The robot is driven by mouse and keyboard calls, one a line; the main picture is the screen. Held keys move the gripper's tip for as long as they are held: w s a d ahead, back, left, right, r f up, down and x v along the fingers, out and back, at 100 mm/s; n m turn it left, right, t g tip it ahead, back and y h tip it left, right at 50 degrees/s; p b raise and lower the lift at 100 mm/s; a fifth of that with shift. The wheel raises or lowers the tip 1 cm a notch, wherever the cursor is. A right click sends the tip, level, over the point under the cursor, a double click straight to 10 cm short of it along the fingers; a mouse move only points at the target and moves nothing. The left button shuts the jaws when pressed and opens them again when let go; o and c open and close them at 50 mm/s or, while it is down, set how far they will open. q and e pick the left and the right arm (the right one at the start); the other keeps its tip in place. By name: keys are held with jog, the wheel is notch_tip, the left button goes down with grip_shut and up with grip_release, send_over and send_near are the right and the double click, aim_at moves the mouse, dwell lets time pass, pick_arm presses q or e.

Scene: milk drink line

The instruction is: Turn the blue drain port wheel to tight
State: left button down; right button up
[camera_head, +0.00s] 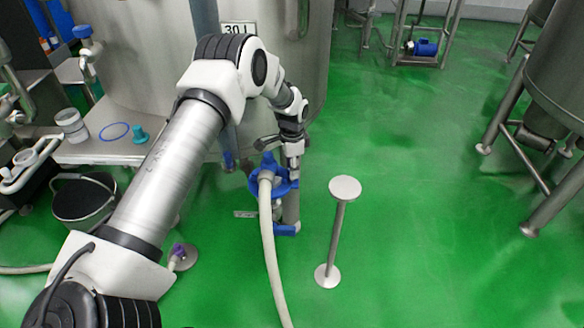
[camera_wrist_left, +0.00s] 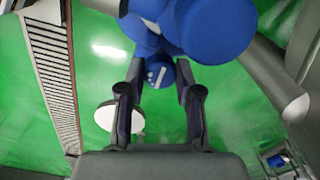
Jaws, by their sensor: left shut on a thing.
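The blue drain port wheel (camera_head: 268,163) stands on a post, low in front of the big steel tank. In the left wrist view the blue wheel (camera_wrist_left: 215,28) fills the top with its rounded lobes. My left gripper (camera_head: 293,170) reaches down to the wheel's right side. In the left wrist view my left gripper (camera_wrist_left: 158,72) has a finger on each side of a blue lobe and is shut on it. The wheel's far side is partly hidden by the gripper. My right gripper is not in view.
A pale hose (camera_head: 269,250) runs from the wheel's fitting towards the front. A round-topped steel stand (camera_head: 345,188) is just to the right. A dark bucket (camera_head: 84,200) and a steel bench (camera_head: 100,150) are at the left. Green floor (camera_head: 430,190) is open at the right.

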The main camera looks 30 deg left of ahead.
pick_arm(q)
jog(key=shift+m, duration=0.3)
jog(key=c, duration=0.8)
grip_release()
notch_tip(320, 180, up, 12)
